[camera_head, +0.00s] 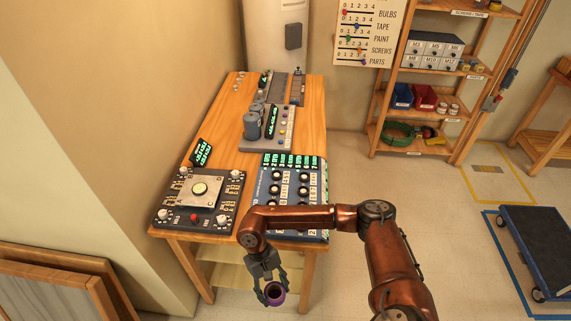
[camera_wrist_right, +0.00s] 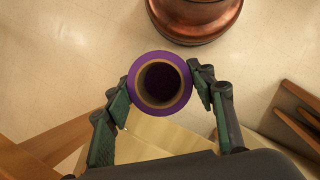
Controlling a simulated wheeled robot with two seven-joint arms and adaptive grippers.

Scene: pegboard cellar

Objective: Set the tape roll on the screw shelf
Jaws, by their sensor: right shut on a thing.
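My right gripper (camera_head: 271,289) is shut on the purple tape roll (camera_head: 279,300), held in the air just off the front edge of the workbench. In the right wrist view the tape roll (camera_wrist_right: 160,56) sits between the two finger pads, its brown core and dark hole facing the camera. A wooden shelf unit (camera_head: 382,108) stands at the back right. Its top board (camera_head: 450,8) carries a label that seems to read screws and tape. A lower shelf holds small drawer boxes (camera_head: 432,50) marked with M sizes. My left gripper is not in view.
The workbench (camera_head: 312,110) carries several control panels. Blue and red bins (camera_head: 423,98) and a green coil (camera_head: 398,133) stand on the lower shelves. A dark flat cart (camera_head: 540,245) is on the floor at right. The floor between bench and shelf is clear.

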